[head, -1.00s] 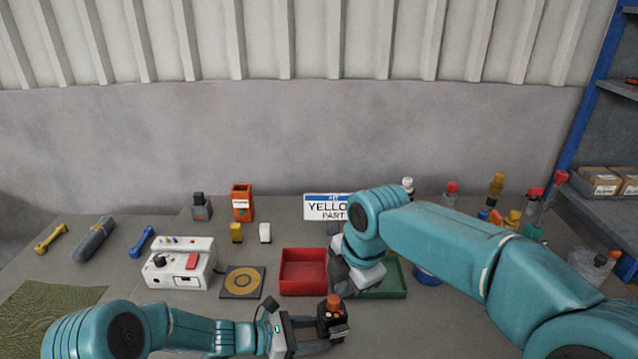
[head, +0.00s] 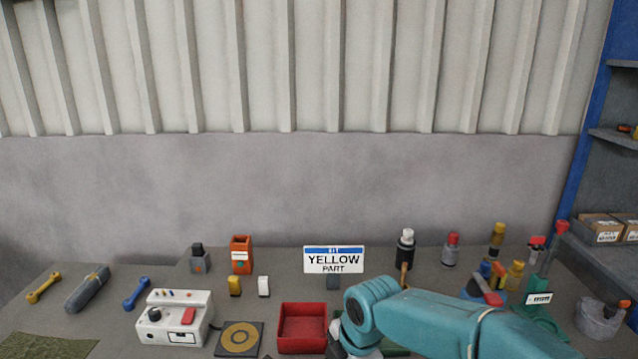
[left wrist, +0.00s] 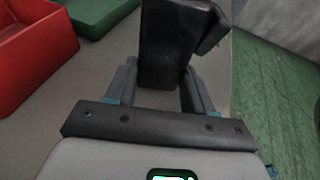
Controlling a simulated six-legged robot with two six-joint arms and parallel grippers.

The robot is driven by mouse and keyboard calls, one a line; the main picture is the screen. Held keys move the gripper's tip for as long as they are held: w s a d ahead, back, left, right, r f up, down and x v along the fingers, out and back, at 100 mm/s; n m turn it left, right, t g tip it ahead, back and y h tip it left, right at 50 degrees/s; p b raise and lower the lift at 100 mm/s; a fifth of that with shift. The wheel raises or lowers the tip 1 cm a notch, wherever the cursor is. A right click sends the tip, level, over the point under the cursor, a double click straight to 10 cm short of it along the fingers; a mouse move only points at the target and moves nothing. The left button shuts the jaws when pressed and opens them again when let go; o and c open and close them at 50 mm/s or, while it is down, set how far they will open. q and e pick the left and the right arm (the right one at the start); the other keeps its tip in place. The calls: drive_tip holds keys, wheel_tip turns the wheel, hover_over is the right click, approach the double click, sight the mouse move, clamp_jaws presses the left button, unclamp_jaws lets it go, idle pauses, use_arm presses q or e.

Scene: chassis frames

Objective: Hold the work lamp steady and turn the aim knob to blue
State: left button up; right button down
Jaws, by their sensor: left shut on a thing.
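In the left wrist view my left gripper (left wrist: 160,92) is shut on a black, blocky body, which I take to be the work lamp (left wrist: 168,42). Its top end runs out of the picture, and no aim knob or colour mark shows on it now. The head view shows neither my left gripper nor the lamp. My right gripper (head: 342,343) is at the bottom of the head view beside the red tray, largely hidden by its own arm and cut by the frame edge. Its fingers cannot be made out.
A red tray (head: 303,308) lies left of my right gripper, with a green tray (left wrist: 98,12) beside it. A "YELLOW PART" sign (head: 334,260) and several bottles stand behind.

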drive_tip(key=shift+w+a, duration=0.15)
drive_tip(key=shift+w, duration=0.2)
idle(0.3)
drive_tip(key=shift+w+d, duration=0.15)
drive_tip(key=shift+d, duration=0.15)
idle(0.3)
drive_tip(key=shift+d, duration=0.1)
drive_tip(key=shift+s+d, duration=0.15)
drive_tip(key=shift+s, duration=0.15)
wheel_tip(320, 180, up, 6)
idle(0.6)
drive_tip(key=shift+d, duration=0.1)
drive_tip(key=shift+s+a+f, duration=0.15)
drive_tip(key=shift+a+f, duration=0.05)
drive_tip(key=shift+f, duration=1.35)
drive_tip(key=shift+s+a+f, duration=0.1)
drive_tip(key=shift+a+f, duration=0.05)
drive_tip(key=shift+f, duration=1.35)
drive_tip(key=shift+w+a, duration=0.25)
drive_tip(key=shift+w, duration=0.35)
